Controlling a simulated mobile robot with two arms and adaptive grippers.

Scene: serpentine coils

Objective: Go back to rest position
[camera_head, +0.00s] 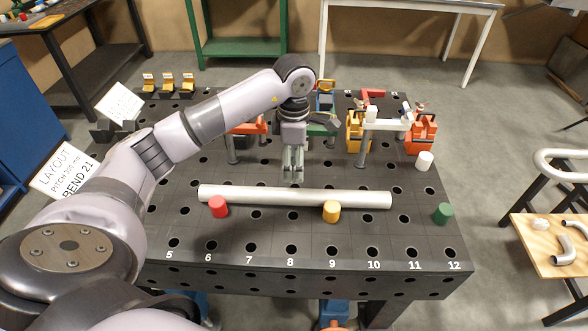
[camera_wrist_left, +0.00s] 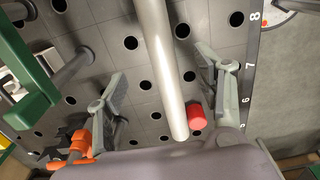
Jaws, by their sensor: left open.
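My left arm comes in from the left in the head view. Its left gripper (camera_head: 292,172) points down over the black perforated table, just behind the middle of a long pale pipe (camera_head: 290,196). In the left wrist view the gripper (camera_wrist_left: 160,98) has its two fingers wide apart, with the pipe (camera_wrist_left: 163,70) running between them and not gripped. The pipe lies across the table behind a red peg (camera_head: 218,207) and a yellow peg (camera_head: 331,211). The red peg also shows in the left wrist view (camera_wrist_left: 197,116). My right gripper is not in view.
The black table (camera_head: 290,240) has numbered holes along its front edge. A green peg (camera_head: 443,213) and a white peg (camera_head: 424,161) stand at right. Orange clamps (camera_head: 421,135) and other fixtures line the back. A wooden board (camera_head: 550,245) with pipe pieces is at far right.

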